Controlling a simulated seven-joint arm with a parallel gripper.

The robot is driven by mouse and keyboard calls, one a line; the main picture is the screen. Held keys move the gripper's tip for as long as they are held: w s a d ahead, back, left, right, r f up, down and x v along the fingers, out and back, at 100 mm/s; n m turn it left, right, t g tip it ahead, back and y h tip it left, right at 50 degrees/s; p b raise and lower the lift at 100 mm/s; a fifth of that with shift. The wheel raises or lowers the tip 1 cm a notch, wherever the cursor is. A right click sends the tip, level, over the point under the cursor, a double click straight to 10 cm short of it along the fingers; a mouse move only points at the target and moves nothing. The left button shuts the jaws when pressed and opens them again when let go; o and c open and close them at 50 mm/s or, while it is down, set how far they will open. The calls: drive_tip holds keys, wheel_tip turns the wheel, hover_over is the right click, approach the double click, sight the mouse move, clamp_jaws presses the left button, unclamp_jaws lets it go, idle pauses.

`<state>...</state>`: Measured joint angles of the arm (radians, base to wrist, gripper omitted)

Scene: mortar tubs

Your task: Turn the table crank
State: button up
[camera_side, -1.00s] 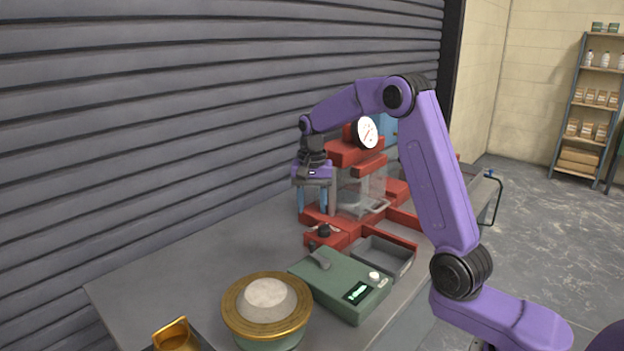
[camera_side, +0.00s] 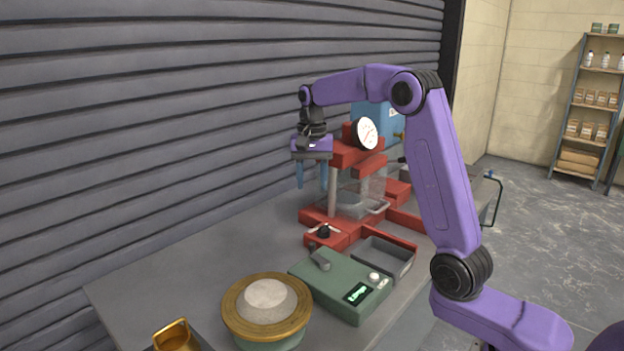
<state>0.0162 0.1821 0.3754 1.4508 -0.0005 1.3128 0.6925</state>
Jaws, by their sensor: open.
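My gripper (camera_side: 311,187) points down with its two blue fingers apart and nothing between them. It is in the air in front of the red press frame's left side, well above the bench. A round table with a brass-coloured rim (camera_side: 234,318) carries a pale mound (camera_side: 267,293) at the front of the bench. No crank shows clearly on it. A green box (camera_side: 340,287) beside it has a lit display, a pale knob and a grey lever (camera_side: 320,261). A dark knob with a light cross-bar (camera_side: 323,231) sits on the red base below my gripper. I cannot tell which is the crank.
The red press (camera_side: 357,153) has a round dial (camera_side: 366,133), a clear guard and a blue part behind. A grey tray (camera_side: 383,257) lies by the green box. A brass-coloured piece (camera_side: 174,334) stands at front left. The bench's left part (camera_side: 190,272) is clear.

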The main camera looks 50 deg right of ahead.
sight(312, 243)
wheel_tip(312, 243, down, 18)
drive_tip(key=n, duration=1.8)
drive_tip(key=shift+r, duration=0.25)
clamp_jaws()
